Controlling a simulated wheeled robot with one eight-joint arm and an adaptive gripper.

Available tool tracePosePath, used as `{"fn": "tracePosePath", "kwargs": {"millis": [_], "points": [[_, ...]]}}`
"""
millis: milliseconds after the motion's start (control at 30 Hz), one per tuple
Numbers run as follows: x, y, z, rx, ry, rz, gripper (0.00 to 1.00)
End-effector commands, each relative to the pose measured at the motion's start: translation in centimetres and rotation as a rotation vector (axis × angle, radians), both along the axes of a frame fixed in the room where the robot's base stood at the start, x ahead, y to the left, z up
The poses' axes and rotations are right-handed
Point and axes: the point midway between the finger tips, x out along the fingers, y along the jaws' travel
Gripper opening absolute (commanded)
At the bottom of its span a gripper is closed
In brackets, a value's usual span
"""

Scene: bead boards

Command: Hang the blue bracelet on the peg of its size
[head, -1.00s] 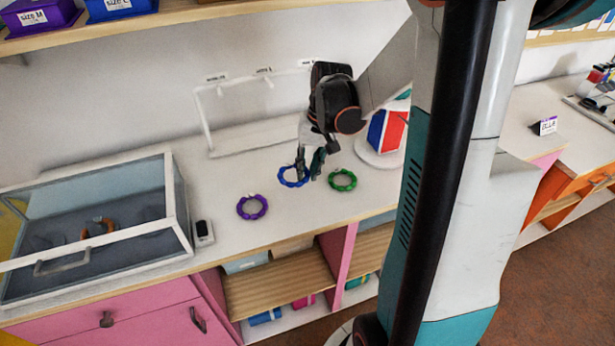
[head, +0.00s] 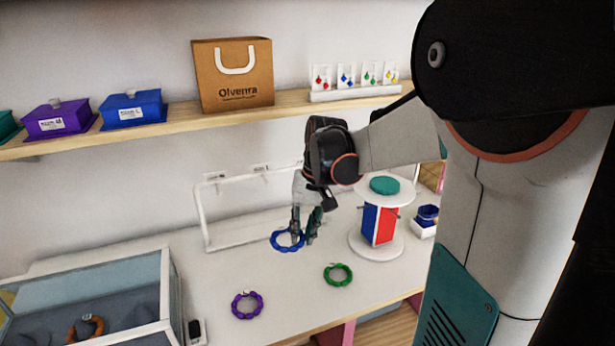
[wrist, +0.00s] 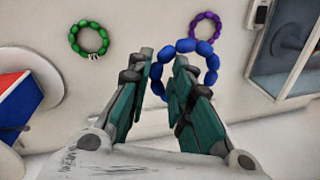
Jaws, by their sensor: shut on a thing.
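The blue bracelet (head: 287,240) is a ring of beads, in my gripper (head: 306,236). In the wrist view my gripper's fingers (wrist: 166,75) are closed on the near part of the bracelet (wrist: 211,62), which looks raised off the counter. The white peg rack (head: 204,220) stands behind at the back of the counter. Its small labels (head: 261,168) are too small to read, and its pegs are partly hidden by my arm. The green bracelet (head: 338,275) and purple bracelet (head: 247,305) lie on the counter.
A red, white and blue stand (head: 378,224) is right of my gripper. A glass case (head: 90,290) is at lower left. Above, a shelf (head: 290,111) holds a paper bag (head: 233,75), lidded boxes (head: 134,107) and earring cards (head: 345,78). Counter around the bracelets is clear.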

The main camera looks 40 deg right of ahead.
Motion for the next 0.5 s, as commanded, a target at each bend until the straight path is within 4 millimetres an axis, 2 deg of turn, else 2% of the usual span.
{"fn": "tracePosePath", "kwargs": {"millis": [300, 367, 500], "points": [[0.4, 0.0, -0.5, 0.016, -0.009, -0.015, 0.0], [1.0, -0.1, -1.2, 0.04, -0.025, -0.041, 0.0], [3.7, -0.6, -3.3, 0.159, -0.117, -0.183, 0.0]]}}
